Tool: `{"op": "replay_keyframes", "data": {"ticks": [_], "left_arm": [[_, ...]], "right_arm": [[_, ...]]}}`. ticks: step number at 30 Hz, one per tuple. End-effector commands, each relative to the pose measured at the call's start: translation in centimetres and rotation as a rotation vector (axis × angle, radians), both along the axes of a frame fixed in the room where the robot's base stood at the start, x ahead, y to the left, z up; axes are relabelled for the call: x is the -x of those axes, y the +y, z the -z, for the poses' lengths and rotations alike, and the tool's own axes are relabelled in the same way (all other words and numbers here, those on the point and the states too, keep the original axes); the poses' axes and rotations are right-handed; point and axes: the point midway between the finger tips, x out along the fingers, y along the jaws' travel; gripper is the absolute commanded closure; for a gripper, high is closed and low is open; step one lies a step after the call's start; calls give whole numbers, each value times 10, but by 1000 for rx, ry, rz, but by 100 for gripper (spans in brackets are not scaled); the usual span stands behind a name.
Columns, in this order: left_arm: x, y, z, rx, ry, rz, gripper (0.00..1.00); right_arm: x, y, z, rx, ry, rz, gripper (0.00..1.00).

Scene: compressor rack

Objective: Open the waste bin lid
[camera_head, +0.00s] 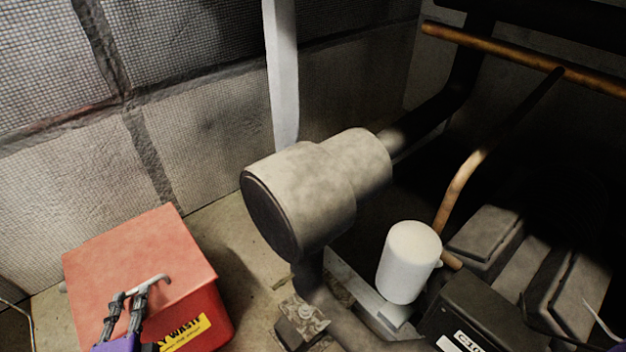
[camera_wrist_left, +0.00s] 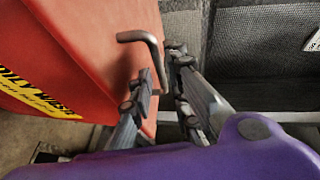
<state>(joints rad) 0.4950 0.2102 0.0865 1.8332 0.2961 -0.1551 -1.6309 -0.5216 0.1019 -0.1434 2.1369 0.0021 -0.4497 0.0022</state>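The red waste bin (camera_head: 215,318) stands at the lower left in the head view, with a yellow label on its front. Its paler red lid (camera_head: 140,248) lies flat on top, shut. A grey bent-rod handle (camera_head: 160,279) sits at the lid's near side; it also shows in the left wrist view (camera_wrist_left: 140,36). My purple left gripper (camera_head: 128,294) is at the handle. My right gripper is out of view.
A large grey cylinder (camera_head: 300,195) on a pipe stands right of the bin. A white canister (camera_head: 409,262), a black box (camera_head: 480,315) and copper pipes (camera_head: 470,185) are farther right. A quilted wall (camera_head: 60,190) rises behind the bin. Some bare floor (camera_head: 235,235) shows between bin and cylinder.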

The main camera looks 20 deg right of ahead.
Motion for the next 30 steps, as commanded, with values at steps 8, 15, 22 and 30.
{"op": "replay_keyframes", "data": {"ticks": [8, 15, 22, 30], "left_arm": [[-36, -4, 9, 2, 2, -1, 83], [-42, -5, 9, 1, 2, -1, 83], [-42, -5, 9, 1, 2, -1, 98], [-42, -5, 9, 0, 3, -1, 100]], "right_arm": [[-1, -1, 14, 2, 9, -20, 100], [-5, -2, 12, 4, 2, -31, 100], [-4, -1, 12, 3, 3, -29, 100], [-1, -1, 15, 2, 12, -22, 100]]}}
